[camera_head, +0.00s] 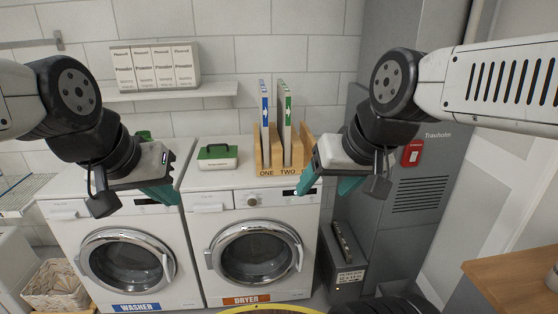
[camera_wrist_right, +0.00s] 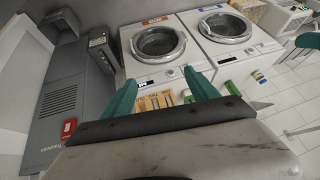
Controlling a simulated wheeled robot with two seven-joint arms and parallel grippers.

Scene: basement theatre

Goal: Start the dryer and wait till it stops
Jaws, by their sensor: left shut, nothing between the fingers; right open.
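The white dryer (camera_head: 205,240) with an orange DRYER label stands right of the washer in the head view. Its round door (camera_head: 252,258) looks closed. A dial (camera_head: 252,200) and a dark display (camera_head: 291,192) sit on its upper front panel. The dryer also shows upside down in the right wrist view (camera_wrist_right: 158,42). My right gripper (camera_head: 328,185) is open and empty, near the panel's right end in the picture. Its teal fingers also show in the right wrist view (camera_wrist_right: 162,90). My left gripper (camera_head: 163,192) is shut and empty in front of the washer's top right.
The washer (camera_head: 125,262) stands left of the dryer. A wooden rack (camera_head: 266,158) with upright ONE and TWO items and a green-white box (camera_head: 217,156) sit on top. A grey cabinet (camera_head: 410,190) stands right. A basket (camera_head: 55,287) is at lower left.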

